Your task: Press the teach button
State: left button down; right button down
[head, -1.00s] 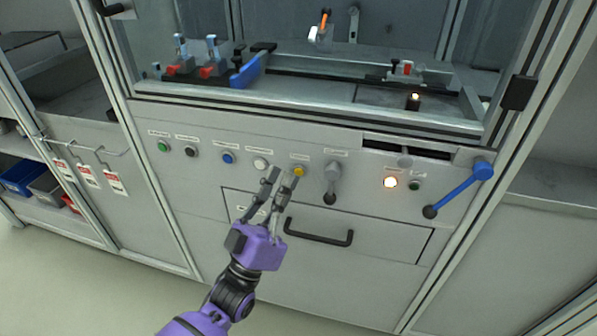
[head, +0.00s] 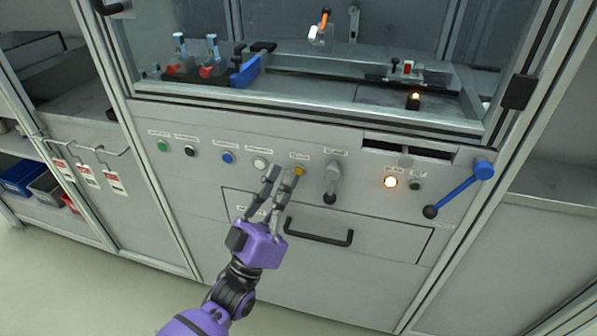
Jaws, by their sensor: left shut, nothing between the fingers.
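A row of push buttons sits on the grey panel: green (head: 162,146), black (head: 191,151), blue (head: 227,158), white (head: 261,163) and yellow (head: 300,171). Each has a small label above it. The labels are too blurred to read, so I cannot tell by text which one is the teach button. My left gripper (head: 284,174) is shut and empty, with its fingers pointing up at the panel. Its fingertips lie just below the white and yellow buttons in the head view, one tip close to the yellow one. I cannot tell whether it touches. My right gripper is not in view.
Right of the yellow button are a grey rotary handle (head: 333,182), a lit lamp (head: 390,182), a dark green button (head: 415,185) and a blue lever (head: 460,189). A drawer with a black handle (head: 318,236) is below. A glazed fixture bay is above.

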pick_arm(q)
jog(key=shift+w, duration=0.25)
jog(key=shift+d, duration=0.1)
dwell(0.3)
jog(key=shift+w+d, duration=0.1)
jog(key=shift+w, duration=0.3)
jog(key=shift+s, duration=0.1)
dwell(0.4)
jog(key=shift+s+a, duration=0.25)
jog(key=shift+s, duration=0.5)
jog(key=s, duration=0.1)
jog(key=s+a+p, duration=0.1)
jog(key=s, duration=0.1)
jog(key=s+p, duration=0.1)
jog(key=shift+s+a, duration=0.3)
jog(key=shift+s, duration=0.1)
